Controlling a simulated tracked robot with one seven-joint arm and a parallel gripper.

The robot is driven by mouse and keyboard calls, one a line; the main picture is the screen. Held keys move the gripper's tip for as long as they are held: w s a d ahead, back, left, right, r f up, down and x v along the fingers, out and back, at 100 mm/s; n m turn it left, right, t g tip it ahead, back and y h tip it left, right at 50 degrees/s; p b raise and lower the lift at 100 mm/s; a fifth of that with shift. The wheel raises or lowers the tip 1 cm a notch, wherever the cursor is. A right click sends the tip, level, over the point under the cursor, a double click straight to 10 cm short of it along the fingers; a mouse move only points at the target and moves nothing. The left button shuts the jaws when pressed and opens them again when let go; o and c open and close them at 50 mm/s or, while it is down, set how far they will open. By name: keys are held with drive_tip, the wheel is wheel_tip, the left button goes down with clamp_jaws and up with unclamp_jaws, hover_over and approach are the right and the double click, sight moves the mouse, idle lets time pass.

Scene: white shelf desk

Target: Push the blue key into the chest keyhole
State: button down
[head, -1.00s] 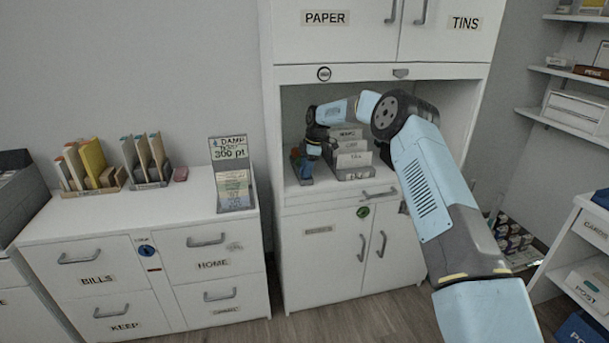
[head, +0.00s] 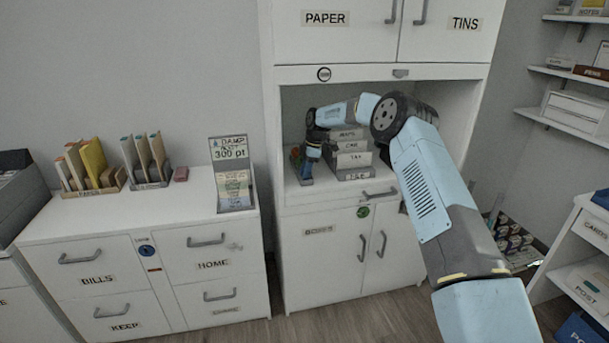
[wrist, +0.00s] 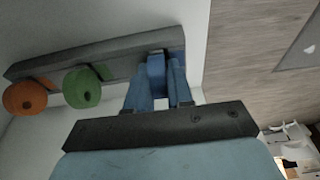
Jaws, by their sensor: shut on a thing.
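My gripper (head: 306,170) is low inside the open bay of the tall white cabinet. In the wrist view its two blue fingers (wrist: 157,98) are closed on the blue key (wrist: 157,72), at the right end of a grey rack (wrist: 120,62). The key's far end is against the rack; I cannot tell whether it is still seated there. An orange key (wrist: 24,97) and a green key (wrist: 82,88) with round heads sit in the same rack. A blue-ringed keyhole (head: 147,250) is on the front of the low white drawer chest (head: 130,215) at left.
Several labelled boxes (head: 354,160) stand right beside my gripper in the bay, with the bay's walls close around. A card stand (head: 233,180) and file racks (head: 95,188) stand on the chest top. The air before the chest front is clear.

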idle(0.6)
drive_tip(key=shift+r, duration=2)
